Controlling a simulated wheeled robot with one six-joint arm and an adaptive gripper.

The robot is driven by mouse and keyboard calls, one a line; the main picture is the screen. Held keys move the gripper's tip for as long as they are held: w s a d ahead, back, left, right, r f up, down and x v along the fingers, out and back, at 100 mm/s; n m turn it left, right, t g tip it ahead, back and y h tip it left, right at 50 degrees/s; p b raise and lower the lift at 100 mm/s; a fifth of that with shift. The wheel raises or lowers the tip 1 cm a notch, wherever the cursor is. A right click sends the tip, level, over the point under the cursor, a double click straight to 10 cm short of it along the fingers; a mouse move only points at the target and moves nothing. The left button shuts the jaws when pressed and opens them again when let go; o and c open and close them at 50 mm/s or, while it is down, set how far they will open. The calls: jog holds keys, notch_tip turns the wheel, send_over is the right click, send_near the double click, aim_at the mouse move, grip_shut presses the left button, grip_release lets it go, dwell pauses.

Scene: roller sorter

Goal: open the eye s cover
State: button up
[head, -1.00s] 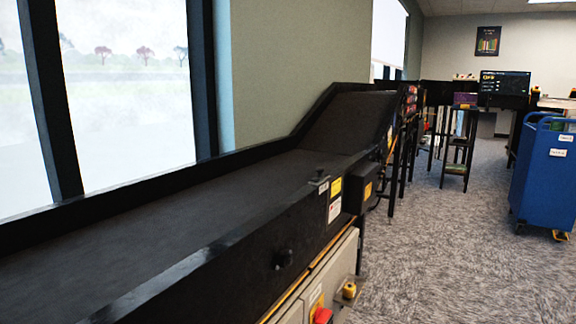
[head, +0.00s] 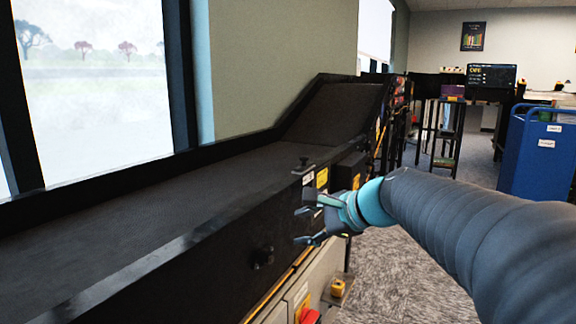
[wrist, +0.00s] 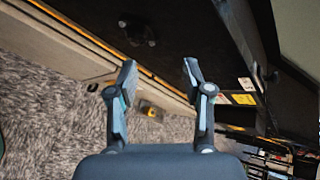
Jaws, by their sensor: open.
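My gripper (head: 305,226) is open and empty beside the black side wall of the conveyor. In the wrist view its two fingers (wrist: 159,72) stand apart and point toward that wall. A small black fitting (head: 264,256) sticks out of the wall, left of my gripper; it also shows in the wrist view (wrist: 137,32), beyond the fingertips. Another small black fitting (head: 304,166) sits on the top rail, above my gripper. I cannot tell which of them is the eye, nor make out its cover.
The conveyor's dark belt (head: 130,218) runs along the window and rises at the far end. A yellow-topped button box (head: 338,289) and a red switch (head: 309,315) sit low on the machine. A blue cart (head: 535,165) stands at right, with carpet free between.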

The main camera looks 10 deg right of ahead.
jog(key=w+d+r+m+t+y+b, duration=0.1)
jog(key=w+d+r+m+t, duration=0.2)
jog(key=w+m, duration=0.45)
jog(key=m+t+y+b, duration=0.1)
jog(key=m+t+b, duration=0.15)
jog(key=m, duration=0.35)
send_near(307, 157)
jog(key=shift+n+t, duration=0.25)
jog(key=shift+t, duration=0.2)
jog(key=x, duration=0.3)
jog(key=p+x, duration=0.1)
jog(key=x, duration=0.7)
jog(key=shift+a+f, duration=0.2)
jog(key=shift+f, duration=0.15)
jog(key=shift+s, duration=0.1)
grip_shut()
